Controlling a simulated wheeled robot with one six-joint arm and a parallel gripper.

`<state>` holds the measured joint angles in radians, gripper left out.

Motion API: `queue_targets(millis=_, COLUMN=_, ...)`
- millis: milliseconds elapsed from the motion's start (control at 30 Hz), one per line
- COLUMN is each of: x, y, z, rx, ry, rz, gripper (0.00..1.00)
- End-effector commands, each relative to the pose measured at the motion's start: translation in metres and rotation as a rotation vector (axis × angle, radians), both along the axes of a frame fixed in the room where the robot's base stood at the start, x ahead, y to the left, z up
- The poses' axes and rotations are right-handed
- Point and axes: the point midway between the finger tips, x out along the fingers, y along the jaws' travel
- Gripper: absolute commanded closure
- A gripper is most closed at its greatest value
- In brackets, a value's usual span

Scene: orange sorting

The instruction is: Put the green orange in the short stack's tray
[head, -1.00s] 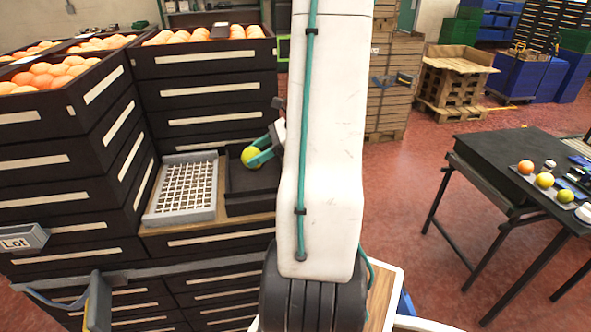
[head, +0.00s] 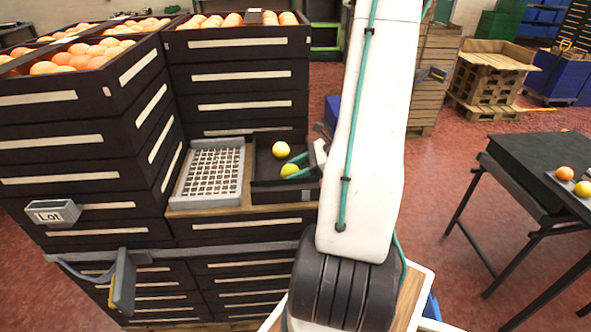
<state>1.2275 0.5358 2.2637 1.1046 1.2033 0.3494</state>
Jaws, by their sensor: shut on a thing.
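My gripper (head: 298,166), with teal fingers, reaches from the right into a black tray (head: 262,193) on top of the short stack. It is shut on a yellow-green orange (head: 289,170), low inside the tray. I cannot tell whether this orange touches the tray floor. My arm hides the gripper's rear part.
A grey grid tray (head: 184,190) sits left of the black tray. Taller black crate stacks with oranges (head: 228,20) stand behind and left. A dark table (head: 536,158) at right bears an orange-coloured fruit (head: 564,173) and a yellow one (head: 583,188).

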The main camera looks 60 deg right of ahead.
Motion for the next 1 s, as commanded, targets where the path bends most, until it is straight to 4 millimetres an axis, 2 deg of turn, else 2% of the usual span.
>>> queue_targets(millis=233, x=0.000, y=0.000, z=-0.003, rx=0.000, ry=0.000, rz=0.000, gripper=0.74)
queue_targets(millis=267, x=0.000, y=0.000, z=-0.003, rx=-0.001, ry=-0.001, rz=0.000, gripper=0.48)
queue_targets(millis=333, x=0.000, y=0.000, z=-0.002, rx=-0.001, ry=-0.001, rz=0.000, gripper=0.29)
queue_targets(millis=700, x=-0.001, y=-0.001, z=0.002, rx=-0.002, ry=0.000, rz=0.000, gripper=0.29)
queue_targets(millis=867, x=-0.018, y=-0.015, z=0.013, rx=-0.004, ry=-0.002, rz=-0.003, gripper=0.29)
queue_targets(millis=1000, x=-0.040, y=-0.032, z=0.028, rx=-0.004, ry=-0.002, rz=-0.004, gripper=0.29)
